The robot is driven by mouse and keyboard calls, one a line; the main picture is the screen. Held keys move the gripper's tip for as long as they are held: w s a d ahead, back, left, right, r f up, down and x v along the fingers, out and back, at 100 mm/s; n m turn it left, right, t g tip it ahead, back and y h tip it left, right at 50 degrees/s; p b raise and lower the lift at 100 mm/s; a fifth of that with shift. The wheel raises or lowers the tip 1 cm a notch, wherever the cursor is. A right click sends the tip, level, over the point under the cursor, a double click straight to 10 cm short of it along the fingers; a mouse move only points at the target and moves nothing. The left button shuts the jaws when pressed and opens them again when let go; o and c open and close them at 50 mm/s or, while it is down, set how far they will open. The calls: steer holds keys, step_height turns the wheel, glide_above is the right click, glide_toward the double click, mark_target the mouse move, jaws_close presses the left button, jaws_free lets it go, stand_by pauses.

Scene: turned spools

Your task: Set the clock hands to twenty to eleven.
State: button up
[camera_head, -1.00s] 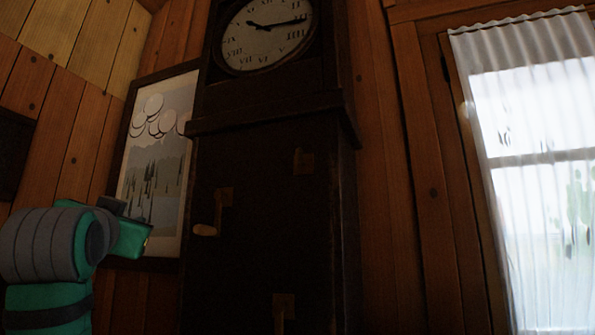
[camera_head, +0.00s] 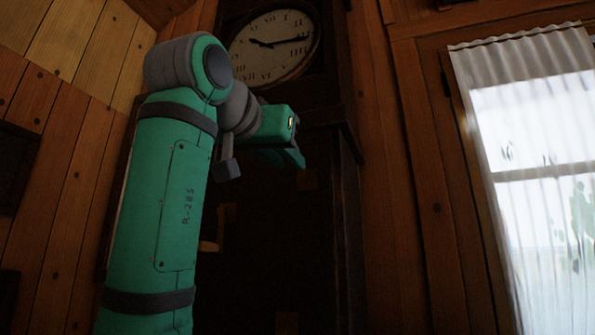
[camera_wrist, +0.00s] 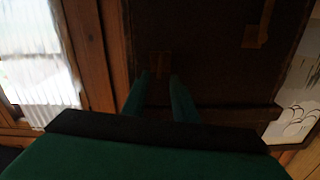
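The tall dark clock has a round pale dial (camera_head: 264,62) with dark Roman numerals at the top of the head view. Its shorter hand (camera_head: 260,42) points left and slightly up, roughly at X. Its longer hand (camera_head: 296,39) points right, roughly at III. My gripper (camera_head: 296,160) is below the dial, in front of the dark case, touching nothing that I can see. In the wrist view my gripper's two fingers (camera_wrist: 158,92) stand apart with nothing between them, facing the dark case (camera_wrist: 215,75). The dial is not in the wrist view.
A curtained window (camera_head: 540,180) is at the right, and plank walls (camera_head: 60,180) surround the clock. The framed picture (camera_wrist: 298,118) shows at the right of the wrist view. My arm covers much of the case's left side in the head view.

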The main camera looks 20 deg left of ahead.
mark_target(300, 172)
steer(key=w, duration=0.7)
steer(key=shift+d, duration=0.1)
jaws_close()
